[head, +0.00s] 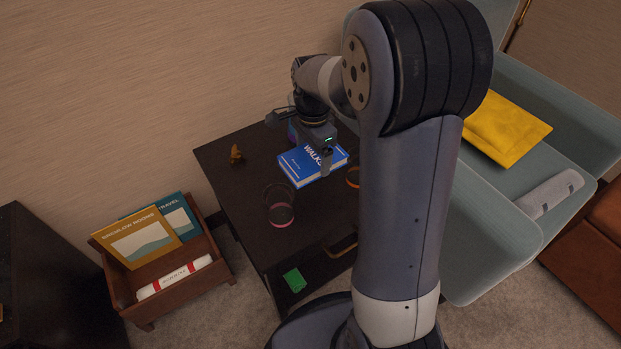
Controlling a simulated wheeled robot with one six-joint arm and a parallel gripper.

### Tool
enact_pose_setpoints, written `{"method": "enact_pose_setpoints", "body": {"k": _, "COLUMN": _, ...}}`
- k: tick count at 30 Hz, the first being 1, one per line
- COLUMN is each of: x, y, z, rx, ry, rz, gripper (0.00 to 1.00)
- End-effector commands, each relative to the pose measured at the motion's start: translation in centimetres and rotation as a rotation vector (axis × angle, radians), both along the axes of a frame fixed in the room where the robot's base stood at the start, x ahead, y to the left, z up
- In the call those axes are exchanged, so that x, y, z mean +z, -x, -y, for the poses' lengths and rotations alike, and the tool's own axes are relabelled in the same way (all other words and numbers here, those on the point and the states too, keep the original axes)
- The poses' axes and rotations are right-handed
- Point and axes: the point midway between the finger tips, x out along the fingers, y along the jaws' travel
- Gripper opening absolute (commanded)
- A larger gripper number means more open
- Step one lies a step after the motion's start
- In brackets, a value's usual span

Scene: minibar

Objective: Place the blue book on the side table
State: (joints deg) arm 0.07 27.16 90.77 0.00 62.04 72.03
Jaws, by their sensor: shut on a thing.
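The blue book (300,168), with white lettering on its cover, lies flat on or just above the dark side table (225,165); I cannot tell whether it touches the top. My gripper (326,168) reaches down over the book's right part and is shut on it. The gripper hides part of the cover, and my arm hides the table's right side.
A wooden rack (205,275) stands left. A grey-blue chair (485,225) holds a yellow envelope (508,128).

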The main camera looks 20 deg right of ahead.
Motion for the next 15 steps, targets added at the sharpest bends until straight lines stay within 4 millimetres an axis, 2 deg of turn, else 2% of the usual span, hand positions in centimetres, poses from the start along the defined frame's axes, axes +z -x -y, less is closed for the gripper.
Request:
{"method": "enact_pose_setpoints", "body": {"k": 1, "x": -1.7, "y": 0.1, "z": 0.0, "rx": 0.0, "ry": 0.0, "rz": -0.004, "gripper": 0.55}}
{"method": "enact_pose_setpoints", "body": {"k": 3, "x": -3.0, "y": 0.0, "z": 0.0, "rx": 0.001, "ry": 0.0, "rz": -0.003, "gripper": 0.55}}
{"method": "enact_pose_setpoints", "body": {"k": 11, "x": -5.0, "y": 0.0, "z": 0.0, "rx": 0.001, "ry": 0.0, "rz": 0.0, "gripper": 0.55}}
{"method": "enact_pose_setpoints", "body": {"k": 15, "x": -6.9, "y": 0.0, "z": 0.0, "rx": 0.001, "ry": 0.0, "rz": -0.002, "gripper": 0.55}}
